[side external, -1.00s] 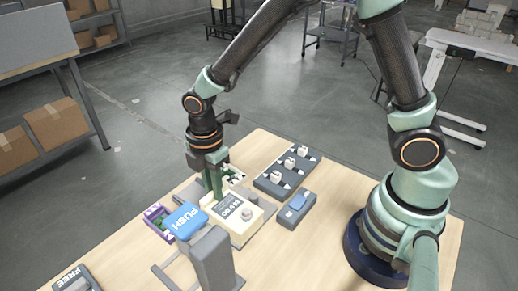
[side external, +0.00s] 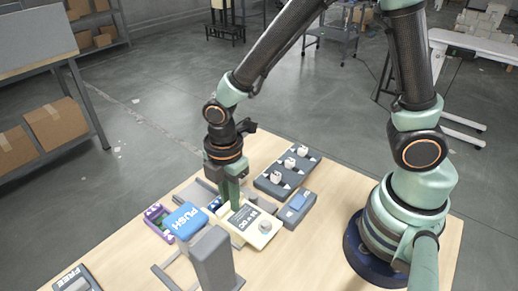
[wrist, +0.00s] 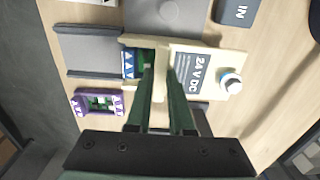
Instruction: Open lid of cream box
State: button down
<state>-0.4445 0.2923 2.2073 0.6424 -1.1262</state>
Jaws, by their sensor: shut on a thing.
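The cream box (side external: 262,238) lies on the table, with a dark "24VDC" label and a round grey knob on its cream top. It also shows in the wrist view (wrist: 208,92), with a narrow opening on its left showing green and blue-white contents. My gripper (side external: 231,203) points down at the left edge of the labelled top. In the wrist view its two green fingers (wrist: 163,75) are close together with a cream edge between them, so it is shut on the lid. The fingers hide part of that edge.
A purple tray (side external: 155,219) and a blue PUSH block (side external: 184,221) are at the left. A grey upright block (side external: 211,262) stands in front. A grey-blue device (side external: 297,208) and a dark knob strip (side external: 288,172) are at the right. Grey rails (wrist: 85,50) extend left of the box.

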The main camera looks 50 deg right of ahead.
aim_at(245, 218)
jog(key=shift+s, duration=2.05)
jog(key=c, duration=0.8)
grip_release()
jog(key=shift+c, duration=0.2)
jog(key=shift+r, duration=0.1)
jog(key=shift+r, duration=2.9)
jog(key=w+d+r+m+t, duration=0.2)
jog(key=d+r+m+t, duration=0.3)
jog(key=d+r+m, duration=0.7)
jog(key=d+m, duration=0.2)
jog(key=m, duration=0.4)
jog(key=shift+d+r+t, duration=0.3)
jog(key=shift+r, duration=0.1)
